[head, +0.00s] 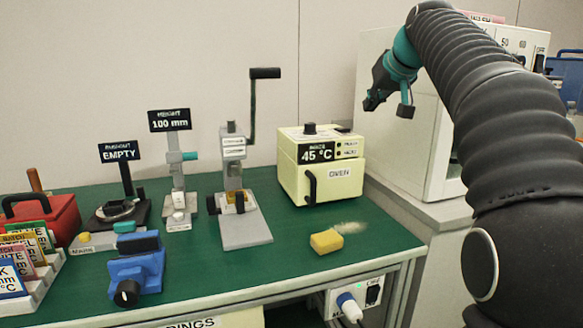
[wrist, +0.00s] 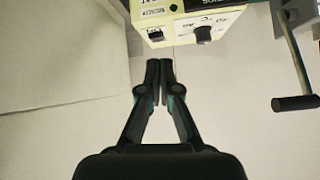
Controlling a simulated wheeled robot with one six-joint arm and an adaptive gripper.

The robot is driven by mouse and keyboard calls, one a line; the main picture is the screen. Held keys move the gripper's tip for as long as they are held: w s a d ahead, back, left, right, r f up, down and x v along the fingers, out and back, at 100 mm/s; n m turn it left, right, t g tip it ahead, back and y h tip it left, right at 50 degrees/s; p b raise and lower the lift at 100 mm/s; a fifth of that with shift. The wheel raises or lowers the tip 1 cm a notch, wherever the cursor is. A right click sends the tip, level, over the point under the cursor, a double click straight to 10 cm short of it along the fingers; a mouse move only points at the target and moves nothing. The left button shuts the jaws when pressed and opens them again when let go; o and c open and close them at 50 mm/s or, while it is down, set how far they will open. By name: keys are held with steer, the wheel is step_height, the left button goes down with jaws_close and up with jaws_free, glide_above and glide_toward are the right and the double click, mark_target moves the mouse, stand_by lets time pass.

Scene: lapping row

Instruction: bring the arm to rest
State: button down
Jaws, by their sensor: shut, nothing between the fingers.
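My arm rises on the right side of the head view and bends over toward the left. My gripper (head: 388,106) hangs in the air at the upper right, above and to the right of the oven, in front of a white cabinet. In the wrist view my gripper (wrist: 160,64) has its two black fingers together with nothing between them. It touches nothing that I can see.
A cream oven (head: 320,165) reading 45 °C stands on the green bench (head: 290,262). The white cabinet (head: 400,150) stands behind my gripper.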

steer(key=s+f+m+g+h, duration=0.1)
steer(key=s+f, duration=0.3)
steer(key=f, duration=0.4)
steer(key=s+f+m+g+h, duration=0.1)
steer(key=s+f+g, duration=0.1)
steer(key=s+f, duration=0.45)
steer(key=s+a+f, duration=0.1)
steer(key=s+f, duration=0.8)
steer(key=s, duration=0.4)
steer(key=s+a+f, duration=0.1)
steer(key=s+f, duration=0.9)
steer(key=s, duration=0.4)
steer(key=shift+g+h, duration=0.3)
steer(key=shift+g, duration=0.1)
